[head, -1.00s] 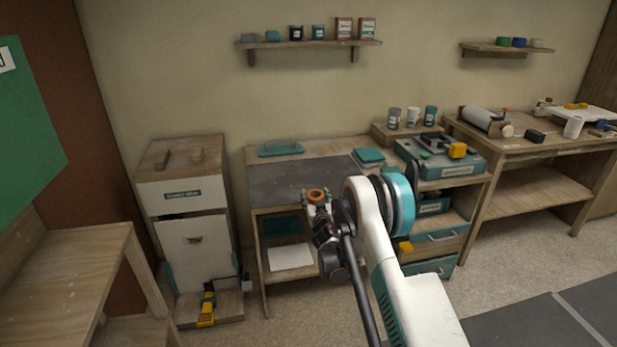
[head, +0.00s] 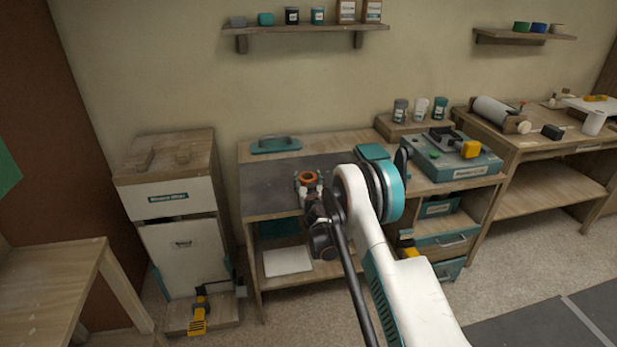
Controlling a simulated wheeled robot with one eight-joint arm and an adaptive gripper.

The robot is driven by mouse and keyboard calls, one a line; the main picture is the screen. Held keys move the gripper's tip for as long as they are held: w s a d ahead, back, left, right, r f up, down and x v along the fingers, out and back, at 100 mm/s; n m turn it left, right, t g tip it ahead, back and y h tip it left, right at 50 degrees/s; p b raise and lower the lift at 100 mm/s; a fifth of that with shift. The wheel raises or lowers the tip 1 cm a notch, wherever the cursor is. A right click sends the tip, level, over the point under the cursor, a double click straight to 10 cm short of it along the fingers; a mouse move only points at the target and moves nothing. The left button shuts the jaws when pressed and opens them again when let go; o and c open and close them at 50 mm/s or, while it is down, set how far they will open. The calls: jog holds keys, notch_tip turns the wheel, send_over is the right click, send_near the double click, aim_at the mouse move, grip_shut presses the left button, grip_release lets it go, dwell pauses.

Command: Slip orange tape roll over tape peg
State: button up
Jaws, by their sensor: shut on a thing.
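The orange tape roll (head: 307,177) is in my gripper (head: 309,188), which is shut on it. The roll shows as an orange ring with a dark centre, in front of the dark mat on the middle workbench. I cannot tell the exact gap between roll and mat. My own arm hides part of the bench to the right of the gripper. I cannot clearly make out the tape peg. Small upright wooden parts (head: 558,98) stand at the back of the right bench, too small to identify.
The middle workbench mat (head: 262,190) is mostly clear. A teal-and-grey machine (head: 452,160) stands to its right. The right bench (head: 550,140) holds a paper roll (head: 495,112), a black box (head: 552,131) and a white cylinder (head: 594,122). A cabinet (head: 180,200) stands left.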

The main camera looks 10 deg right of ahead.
jog(key=shift+s+r, duration=0.25)
jog(key=shift+s, duration=0.05)
jog(key=shift+f, duration=0.25)
jog(key=o, duration=1.1)
jog(key=shift+c, duration=0.2)
